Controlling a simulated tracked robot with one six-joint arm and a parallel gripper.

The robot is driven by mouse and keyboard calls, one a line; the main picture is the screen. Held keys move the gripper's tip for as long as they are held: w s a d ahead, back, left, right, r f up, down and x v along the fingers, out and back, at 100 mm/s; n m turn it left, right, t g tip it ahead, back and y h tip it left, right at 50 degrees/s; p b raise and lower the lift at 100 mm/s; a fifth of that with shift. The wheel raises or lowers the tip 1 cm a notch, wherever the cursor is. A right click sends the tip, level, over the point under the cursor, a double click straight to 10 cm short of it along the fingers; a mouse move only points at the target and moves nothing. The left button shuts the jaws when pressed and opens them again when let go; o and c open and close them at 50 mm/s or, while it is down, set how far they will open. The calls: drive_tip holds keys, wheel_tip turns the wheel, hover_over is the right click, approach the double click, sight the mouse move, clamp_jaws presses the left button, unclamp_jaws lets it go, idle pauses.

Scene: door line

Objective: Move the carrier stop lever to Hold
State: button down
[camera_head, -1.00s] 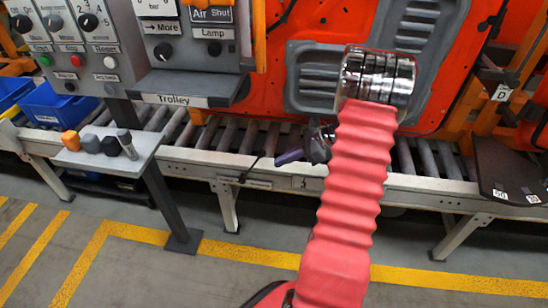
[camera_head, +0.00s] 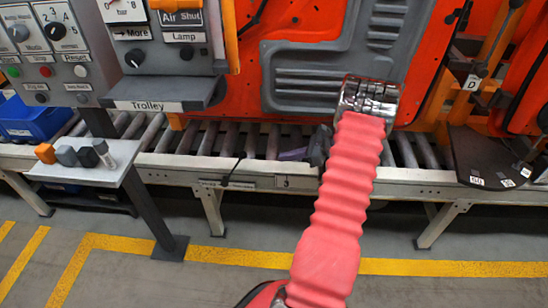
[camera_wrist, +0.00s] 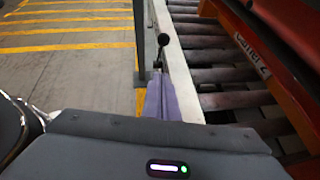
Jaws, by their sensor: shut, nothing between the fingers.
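The lever I take to be the carrier stop lever (camera_head: 233,170) is a thin dark rod on the front rail of the roller conveyor. In the wrist view, the lever (camera_wrist: 163,42) has a round black knob and stands beyond my fingertips, near the rail's outer edge. My gripper (camera_head: 280,155) has purple fingers, shut and empty, to the right of the lever and apart from it in the head view. The fingers also show in the wrist view (camera_wrist: 158,76), pointing along the rail toward the lever. I cannot read any Hold mark or the lever's setting.
The roller conveyor (camera_head: 420,180) runs across the view, with an orange carrier (camera_wrist: 275,40) on it. A small side table (camera_head: 85,172) with several little blocks stands at the left, below a control panel (camera_head: 45,60). The floor in front is clear, with yellow lines.

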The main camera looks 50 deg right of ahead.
drive_tip(key=w+r+x, duration=0.1)
drive_tip(key=r+x, duration=0.1)
drive_tip(key=x, duration=1)
drive_tip(key=shift+w+a+r, duration=0.2)
drive_tip(key=shift+a+r, duration=0.05)
drive_tip(key=shift+a, duration=0.05)
